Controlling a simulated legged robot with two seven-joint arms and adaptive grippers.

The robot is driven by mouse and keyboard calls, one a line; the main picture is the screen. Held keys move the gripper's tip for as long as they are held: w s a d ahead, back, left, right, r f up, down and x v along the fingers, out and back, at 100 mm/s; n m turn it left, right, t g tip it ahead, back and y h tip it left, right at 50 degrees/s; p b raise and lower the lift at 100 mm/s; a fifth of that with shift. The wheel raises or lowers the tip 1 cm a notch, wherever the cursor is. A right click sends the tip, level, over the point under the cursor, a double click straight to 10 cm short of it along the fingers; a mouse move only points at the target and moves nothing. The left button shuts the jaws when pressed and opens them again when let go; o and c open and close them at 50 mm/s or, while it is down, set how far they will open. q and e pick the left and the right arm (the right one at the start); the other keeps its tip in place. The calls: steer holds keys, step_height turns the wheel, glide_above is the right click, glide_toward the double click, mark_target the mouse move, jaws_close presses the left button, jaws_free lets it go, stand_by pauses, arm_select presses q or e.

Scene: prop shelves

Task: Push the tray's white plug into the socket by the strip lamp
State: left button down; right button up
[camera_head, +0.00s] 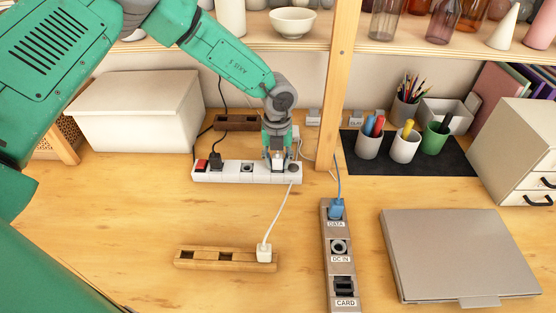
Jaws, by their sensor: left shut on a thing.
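A white plug (264,253) stands at the right end of the wooden tray (207,262), with its pale cable running up toward the power strip. The white power strip (232,178) has a red part (201,166) and a black plug (215,161) at its left, and a bare socket (247,168) in the middle. A small dark round part (294,168), possibly the lamp, is at its right end. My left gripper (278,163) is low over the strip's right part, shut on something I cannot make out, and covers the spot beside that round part. My right gripper is not in view.
A grey panel (329,268) with a blue plug (337,209) stands right of the tray. A grey flat case (450,250) lies farther right. A white box (140,120), a wooden post (338,80) and pen cups (405,145) stand behind. Bare tabletop surrounds the tray.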

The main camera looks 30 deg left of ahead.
mark_target(277, 153)
arm_select(q)
steer(key=shift+s+f, duration=0.1)
steer(key=shift+f, duration=0.05)
steer(key=c, duration=1.2)
jaws_free()
steer(key=shift+o, duration=0.2)
step_height(277, 153, up, 12)
steer(key=shift+a+f, duration=0.1)
steer(key=shift+f, duration=0.1)
